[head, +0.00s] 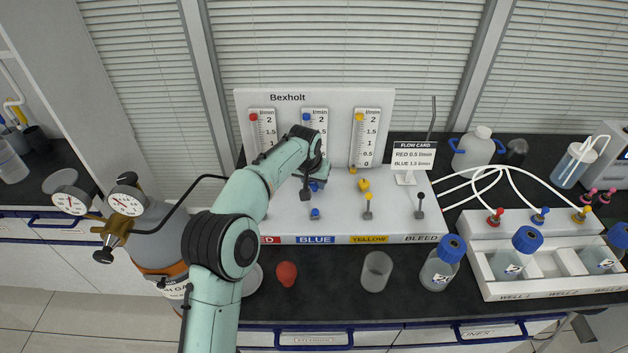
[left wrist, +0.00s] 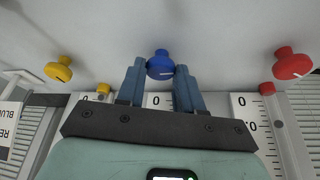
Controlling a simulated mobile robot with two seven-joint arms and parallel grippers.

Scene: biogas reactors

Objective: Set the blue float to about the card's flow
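The blue flowmeter (head: 307,117) is the middle of three tubes on the white Bexholt panel; my left arm hides its lower scale, and I cannot make out its float. The blue knob (left wrist: 160,65) is between the two fingertips of my left gripper (left wrist: 160,70), which appear to touch its sides. In the head view the left gripper (head: 312,188) is at the panel below the blue tube. The flow card (head: 414,156) stands right of the yellow tube; its blue line looks like 1.5 l/min, in small print. My right gripper is not in view.
The red knob (left wrist: 293,65) and yellow knob (left wrist: 57,69) flank the blue one.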

